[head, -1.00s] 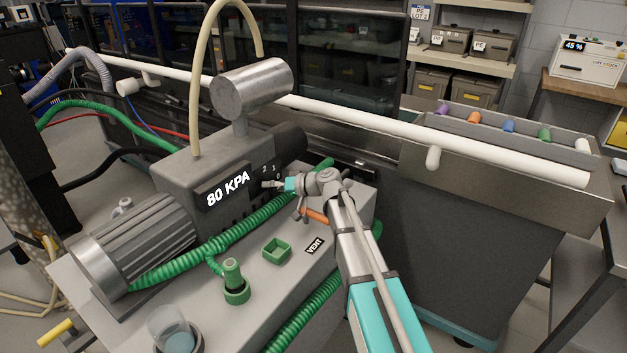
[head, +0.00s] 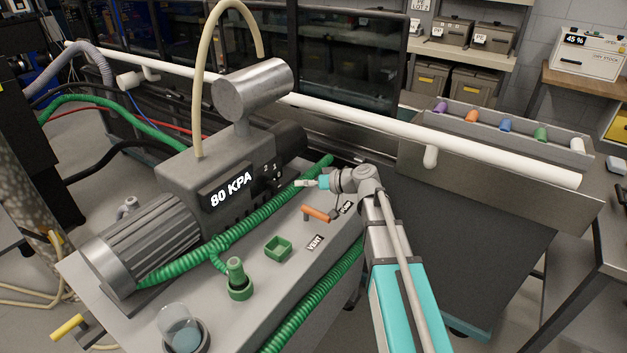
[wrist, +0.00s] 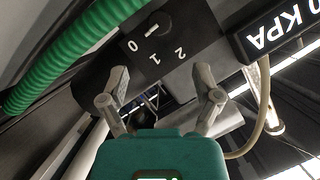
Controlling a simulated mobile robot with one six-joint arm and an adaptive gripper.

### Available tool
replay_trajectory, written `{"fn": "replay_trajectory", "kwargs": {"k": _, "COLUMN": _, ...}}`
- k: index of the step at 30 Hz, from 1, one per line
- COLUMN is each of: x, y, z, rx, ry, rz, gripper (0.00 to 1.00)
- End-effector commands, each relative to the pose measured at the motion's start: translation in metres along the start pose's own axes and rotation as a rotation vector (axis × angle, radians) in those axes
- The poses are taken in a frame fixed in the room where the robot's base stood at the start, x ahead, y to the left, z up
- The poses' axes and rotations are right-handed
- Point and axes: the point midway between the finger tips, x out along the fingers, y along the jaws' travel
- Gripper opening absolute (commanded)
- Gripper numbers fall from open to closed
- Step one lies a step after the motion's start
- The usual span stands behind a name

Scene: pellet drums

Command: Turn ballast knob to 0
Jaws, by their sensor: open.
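The ballast knob (wrist: 154,25) is a dark round dial on a black panel in the wrist view. Its white pointer line slants toward the 0 mark (wrist: 132,45); marks 1 and 2 lie to the right of it. In the head view the black knob panel (head: 268,180) is on the pump's right end, small and hard to read. My gripper (head: 300,184) is to the right of the panel, apart from it. In the wrist view my gripper's fingers (wrist: 160,76) are spread and empty, with the knob beyond them.
The pump display (head: 231,189) reads 80 KPA. A green ribbed hose (head: 225,237) runs along the pump's front. An orange-handled lever (head: 316,214) lies below my gripper, near the VENT label (head: 315,242). A green square tray (head: 278,247) sits on the bench.

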Motion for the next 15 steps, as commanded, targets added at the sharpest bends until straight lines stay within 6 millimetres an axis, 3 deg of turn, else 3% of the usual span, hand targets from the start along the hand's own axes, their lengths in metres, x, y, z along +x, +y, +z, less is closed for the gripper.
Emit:
{"fn": "replay_trajectory", "kwargs": {"k": 6, "x": -0.02, "y": -0.001, "z": -0.001, "rx": 0.0, "ry": 0.001, "rz": 0.001, "gripper": 0.82}}
{"fn": "replay_trajectory", "kwargs": {"k": 15, "x": -0.025, "y": 0.0, "z": 0.0, "rx": 0.0, "ry": 0.0, "rz": -0.001, "gripper": 0.82}}
